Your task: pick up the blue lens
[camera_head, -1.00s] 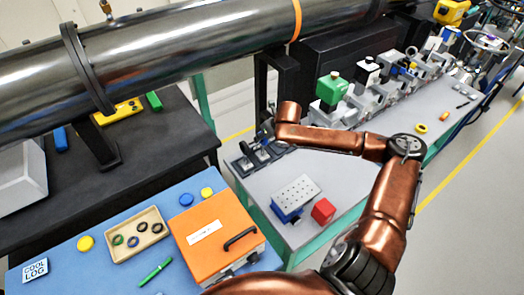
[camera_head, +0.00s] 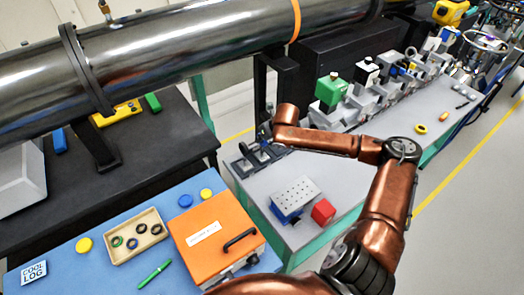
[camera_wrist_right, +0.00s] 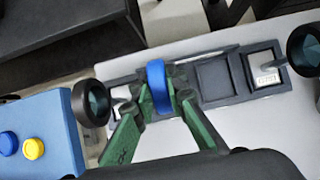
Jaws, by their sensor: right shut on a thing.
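In the right wrist view the blue lens (camera_wrist_right: 158,88) stands edge-on between the green fingers of my right gripper (camera_wrist_right: 162,100), which is shut on it. The lens is over the dark lens rack (camera_wrist_right: 215,79); I cannot tell whether it is clear of its slot. In the head view my right gripper (camera_head: 263,138) is at the rack (camera_head: 244,166) on the grey bench's near left end, and the lens is too small to make out there. My left gripper is not in view.
Black-rimmed lenses stand either side, one left (camera_wrist_right: 90,103) and one right (camera_wrist_right: 303,48). The orange case (camera_head: 205,230), a tray of rings (camera_head: 118,257) and a red block (camera_head: 323,211) are nearer. The green-topped device (camera_head: 331,90) is right of the gripper.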

